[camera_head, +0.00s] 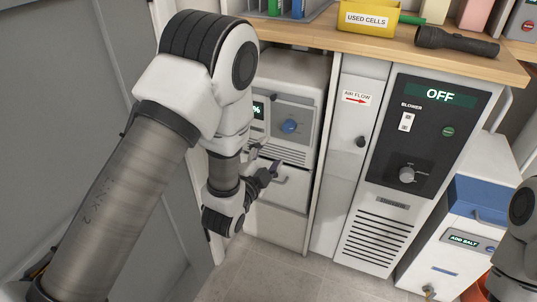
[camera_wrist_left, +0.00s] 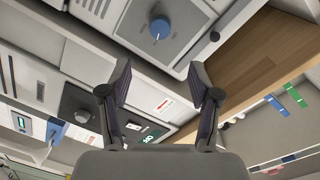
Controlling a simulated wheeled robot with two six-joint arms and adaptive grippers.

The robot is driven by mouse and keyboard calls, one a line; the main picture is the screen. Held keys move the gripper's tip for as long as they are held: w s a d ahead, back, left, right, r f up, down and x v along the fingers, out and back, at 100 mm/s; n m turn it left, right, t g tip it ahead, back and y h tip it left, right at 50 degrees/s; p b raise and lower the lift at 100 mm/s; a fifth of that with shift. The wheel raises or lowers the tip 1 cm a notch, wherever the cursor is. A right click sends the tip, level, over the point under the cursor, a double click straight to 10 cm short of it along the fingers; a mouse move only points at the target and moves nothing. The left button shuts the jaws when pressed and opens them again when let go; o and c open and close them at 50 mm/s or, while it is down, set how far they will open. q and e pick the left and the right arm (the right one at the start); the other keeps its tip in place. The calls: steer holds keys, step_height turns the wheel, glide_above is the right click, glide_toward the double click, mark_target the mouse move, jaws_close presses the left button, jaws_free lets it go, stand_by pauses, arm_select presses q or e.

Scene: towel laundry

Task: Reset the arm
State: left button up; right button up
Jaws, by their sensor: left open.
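My left arm comes in from the left in the head view and bends down in front of the white cabinet unit (camera_head: 292,70). My left gripper (camera_head: 266,163) is in front of this unit, below and left of its blue knob (camera_head: 289,126). In the left wrist view, the left gripper (camera_wrist_left: 161,84) has its two fingers spread apart with nothing between them. The blue knob (camera_wrist_left: 160,28) shows there beyond the fingers, near the top. Only a part of my right arm shows at the right edge of the head view. The right gripper is out of view.
A blower panel (camera_head: 427,120) reading OFF stands right of the white unit. The wooden counter (camera_head: 400,58) above holds a yellow USED CELLS bin (camera_head: 368,18) and a black flashlight (camera_head: 456,41). A blue-lidded box (camera_head: 480,198) stands lower right. Some grey floor (camera_head: 262,274) is clear.

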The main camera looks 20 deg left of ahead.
arm_select(q)
steer(key=s+a+f+n+g+y, duration=0.15)
steer(key=s+f+g, duration=0.25)
steer(key=s+f, duration=0.55)
steer(key=s+a+f+n+g, duration=0.25)
steer(key=s+f+g, duration=0.25)
steer(key=f, duration=0.9)
steer(key=s+f+n+g, duration=0.3)
steer(key=s+n+g, duration=0.1)
steer(key=s, duration=0.5)
steer(key=s+f+n+g, duration=0.3)
steer(key=s+g, duration=0.1)
steer(key=s, duration=0.5)
step_height(320, 180, up, 28)
steer(key=n+p, duration=0.1)
steer(key=p, duration=2.7)
steer(key=shift+s+r+p, duration=0.2)
steer(key=shift+r+p, duration=0.05)
steer(key=shift+p, duration=0.1)
steer(key=shift+d+h, duration=0.1)
steer(key=shift+h, duration=0.15)
